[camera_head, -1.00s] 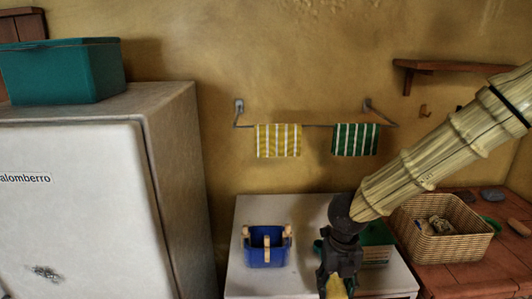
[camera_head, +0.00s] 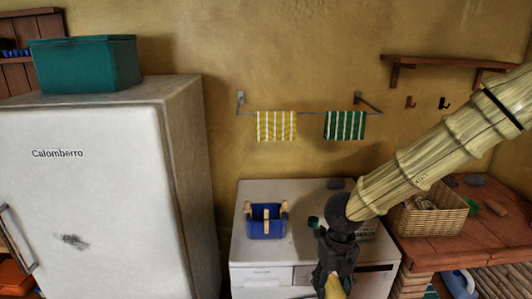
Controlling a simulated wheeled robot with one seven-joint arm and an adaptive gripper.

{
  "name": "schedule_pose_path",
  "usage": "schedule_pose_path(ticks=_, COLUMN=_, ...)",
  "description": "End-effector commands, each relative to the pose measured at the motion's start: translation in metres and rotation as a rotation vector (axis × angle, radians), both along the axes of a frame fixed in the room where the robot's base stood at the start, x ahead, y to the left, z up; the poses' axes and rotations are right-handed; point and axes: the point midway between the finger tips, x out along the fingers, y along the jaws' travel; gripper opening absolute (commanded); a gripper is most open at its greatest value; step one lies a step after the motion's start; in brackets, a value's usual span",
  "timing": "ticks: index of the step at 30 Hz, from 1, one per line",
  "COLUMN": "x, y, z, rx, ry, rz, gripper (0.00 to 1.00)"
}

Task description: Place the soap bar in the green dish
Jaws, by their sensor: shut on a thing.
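My gripper (camera_head: 335,284) hangs at the lower middle of the head view, over the front of the white appliance. A yellow piece (camera_head: 335,287) shows at its lower end, cut off by the picture edge. It looks like the soap bar, and the jaws are shut on it. A green item (camera_head: 472,207) lies on the red counter beside the wicker basket, partly hidden; it may be the green dish. A small teal-green item (camera_head: 313,221) stands on the white appliance left of my wrist. I cannot tell what it is.
A blue caddy (camera_head: 266,223) stands on the white appliance (camera_head: 300,200). The wicker basket (camera_head: 435,222) is on the red counter (camera_head: 440,248), right of my arm. A white fridge (camera_head: 90,200) stands at left. Striped towels (camera_head: 276,126) hang from a wall rail.

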Motion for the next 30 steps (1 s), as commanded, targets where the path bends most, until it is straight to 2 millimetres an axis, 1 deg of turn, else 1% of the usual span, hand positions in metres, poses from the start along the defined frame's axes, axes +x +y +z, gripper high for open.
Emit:
schedule_pose_path(ticks=8, x=0.004, y=0.0, z=-0.006, rx=0.004, ry=0.002, rz=0.192, gripper=0.2)
schedule_pose_path(ticks=11, x=0.007, y=0.001, z=-0.009, rx=0.004, ry=0.003, rz=0.302, gripper=0.2)
schedule_pose_path(ticks=30, x=0.031, y=0.003, z=-0.034, rx=0.018, ry=0.001, rz=1.163, gripper=0.2)
